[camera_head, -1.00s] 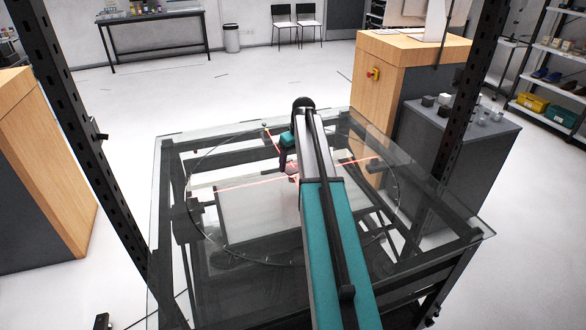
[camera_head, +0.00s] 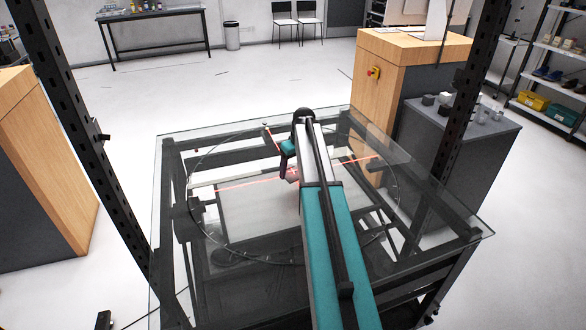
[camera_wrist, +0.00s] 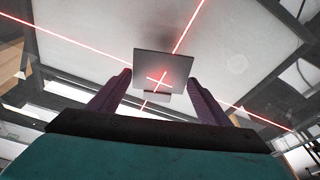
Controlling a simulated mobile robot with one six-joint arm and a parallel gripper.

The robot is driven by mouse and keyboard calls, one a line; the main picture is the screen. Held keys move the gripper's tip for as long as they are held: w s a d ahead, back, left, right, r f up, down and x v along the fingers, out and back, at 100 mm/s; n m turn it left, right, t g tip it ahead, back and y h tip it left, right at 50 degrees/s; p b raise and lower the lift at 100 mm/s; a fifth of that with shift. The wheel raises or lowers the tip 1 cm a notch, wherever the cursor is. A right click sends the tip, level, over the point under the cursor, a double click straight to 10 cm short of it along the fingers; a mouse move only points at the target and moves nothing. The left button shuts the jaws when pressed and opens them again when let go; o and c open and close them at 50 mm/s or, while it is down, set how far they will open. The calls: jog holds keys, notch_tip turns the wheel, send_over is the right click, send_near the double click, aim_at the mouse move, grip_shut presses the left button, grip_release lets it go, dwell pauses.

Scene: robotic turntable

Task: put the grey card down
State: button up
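The grey card (camera_wrist: 168,66) is a small flat plate in the wrist view, just beyond and between my fingertips. A red laser cross falls on its lower part, and a pale tab (camera_wrist: 153,99) shows below it. My gripper (camera_wrist: 160,77) has two dark purple fingers set well apart, one on each side of the card. A narrow gap shows at the left finger; contact at the right finger is unclear. In the head view my gripper (camera_head: 287,160) is low over the glass turntable (camera_head: 230,240).
Red laser lines (camera_head: 245,183) cross the glass. A dark frame (camera_head: 165,200) carries the tabletop. A grey cabinet (camera_head: 455,150) with small blocks and a wooden cabinet (camera_head: 385,65) stand to the right. The glass around my gripper looks clear.

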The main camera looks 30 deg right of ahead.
jog(key=o, duration=0.3)
jog(key=shift+r, duration=0.1)
jog(key=b+v, duration=0.2)
jog(key=v, duration=1)
jog(key=shift+r, duration=0.2)
jog(key=shift+s+f, duration=0.1)
jog(key=shift+s, duration=0.05)
dwell(0.9)
